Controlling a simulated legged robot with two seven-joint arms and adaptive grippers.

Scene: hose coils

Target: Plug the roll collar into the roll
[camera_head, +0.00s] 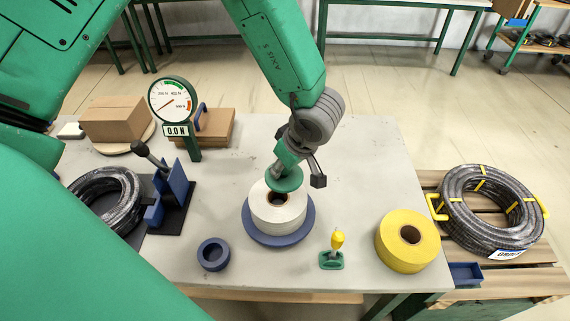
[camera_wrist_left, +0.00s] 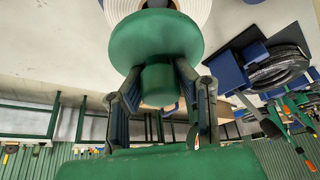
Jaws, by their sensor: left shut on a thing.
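My left gripper (camera_head: 284,160) is shut on the roll collar (camera_head: 285,181), a green disc with a narrower round hub. In the left wrist view the fingers (camera_wrist_left: 160,85) close around the hub, and the wide disc of the collar (camera_wrist_left: 155,38) faces away from the gripper. The white roll (camera_head: 277,220) stands on a blue round base (camera_head: 276,239). Its dark core hole shows just in front of the collar, so the collar is over the far part of the roll's top, not in the hole. Whether they touch is unclear. My right gripper is not in view.
A yellow roll (camera_head: 398,252), a green stand with a yellow knob (camera_head: 334,250) and a blue ring (camera_head: 213,255) lie near the table's front. A blue lever fixture (camera_head: 175,192), a dial gauge (camera_head: 172,103) and a black hose coil (camera_head: 106,203) stand left. Another coil (camera_head: 486,223) lies right.

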